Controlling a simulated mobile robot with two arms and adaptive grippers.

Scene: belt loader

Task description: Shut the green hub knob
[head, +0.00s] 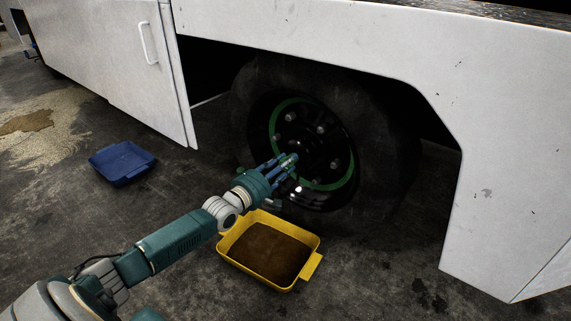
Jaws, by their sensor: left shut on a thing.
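The wheel (385,140) of the white vehicle is in the middle of the head view, with a green ring (340,179) and several bolts around its dark hub. My left gripper (285,163) reaches up to the hub from the lower left. Its fingers are shut on a small green part at the lower left of the hub, which looks like the green hub knob (289,159). The fingers hide most of the knob, so I cannot tell its turned position. My right gripper is not in view.
A yellow tray (313,262) with brown contents lies on the floor below the wheel. A blue tray (122,162) lies at the left. The white body panel (500,130) overhangs the wheel. A pale spill (50,125) with a brown patch is at the far left.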

